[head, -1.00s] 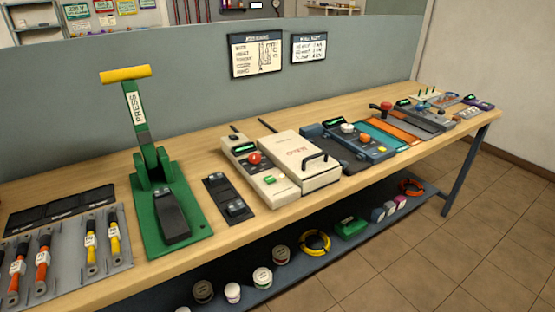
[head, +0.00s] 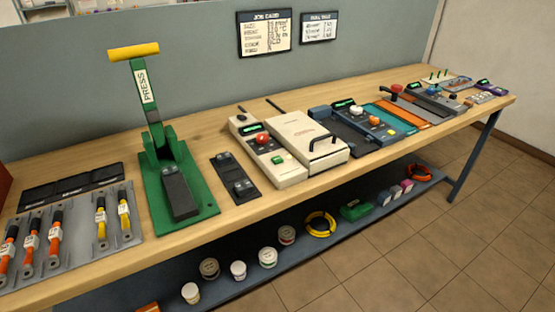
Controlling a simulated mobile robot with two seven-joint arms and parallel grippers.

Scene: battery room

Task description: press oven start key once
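The oven is most likely the cream box (head: 306,142) with a black handle on its lid, near the middle of the workbench. Its control panel (head: 262,143) stands on its left side, with a lit green display (head: 252,128), a red knob (head: 263,138) and a green key (head: 278,160) near the front. The green key is probably the start key; its lettering is too small to read. Nothing touches it. Neither of my grippers is in the head view.
A green press (head: 175,180) with a raised yellow-handled lever stands left of the oven. A black plate (head: 236,172) lies between them. A blue-grey device (head: 340,133) sits just right of the oven. A lower shelf (head: 235,290) holds jars and coils. The floor in front is clear.

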